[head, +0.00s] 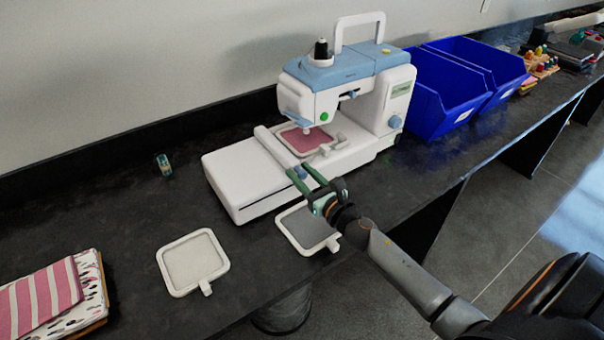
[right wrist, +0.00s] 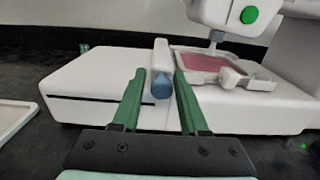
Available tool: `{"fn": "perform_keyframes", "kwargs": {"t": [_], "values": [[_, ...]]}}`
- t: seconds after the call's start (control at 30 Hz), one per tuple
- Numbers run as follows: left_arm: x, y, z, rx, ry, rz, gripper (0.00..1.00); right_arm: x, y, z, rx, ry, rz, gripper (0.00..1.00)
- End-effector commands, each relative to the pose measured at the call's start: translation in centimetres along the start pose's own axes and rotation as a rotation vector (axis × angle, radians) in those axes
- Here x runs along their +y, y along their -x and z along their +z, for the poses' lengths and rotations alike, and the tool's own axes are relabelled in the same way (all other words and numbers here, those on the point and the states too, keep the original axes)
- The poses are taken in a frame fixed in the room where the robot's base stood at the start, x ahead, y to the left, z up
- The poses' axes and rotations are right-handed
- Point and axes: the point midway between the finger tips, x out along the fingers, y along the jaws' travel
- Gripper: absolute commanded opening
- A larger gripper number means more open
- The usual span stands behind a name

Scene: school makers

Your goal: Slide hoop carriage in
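The white and blue embroidery machine (head: 345,75) stands on the dark counter. Its hoop carriage (head: 275,145) is a long white bar lying across the white bed, left of the needle. The bar's near end is a blue knob (right wrist: 162,86). A hoop with pink fabric (head: 310,139) sits beside the bar under the needle; it also shows in the right wrist view (right wrist: 205,62). My right gripper (head: 299,170) is at the near end of the carriage. Its green fingers are apart, one on each side of the knob, with a gap visible on the left. My left gripper is out of view.
A hoop with grey fabric (head: 305,228) lies under my right gripper, and a pale hoop (head: 192,262) lies farther left. A small spool (head: 164,165) stands behind. Blue bins (head: 445,95) stand right of the machine. Striped fabric (head: 40,298) lies at the left front.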

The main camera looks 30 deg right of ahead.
Motion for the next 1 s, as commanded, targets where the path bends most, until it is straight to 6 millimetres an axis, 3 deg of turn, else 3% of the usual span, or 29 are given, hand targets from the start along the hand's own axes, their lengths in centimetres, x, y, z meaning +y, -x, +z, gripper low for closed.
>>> {"fn": "perform_keyframes", "kwargs": {"t": [0.1, 0.53, 1.0], "values": [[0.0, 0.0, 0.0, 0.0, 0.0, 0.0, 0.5, -0.1, 0.0, 0.1, -0.001, 0.001, -0.004, 0.6], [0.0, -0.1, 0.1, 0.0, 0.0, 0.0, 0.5, -0.1, 0.8, -0.1, 0.002, 0.001, -0.003, 0.6], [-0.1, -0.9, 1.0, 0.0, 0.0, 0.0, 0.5, -0.1, 8.7, -0.3, 0.002, 0.0, -0.003, 0.6]]}}
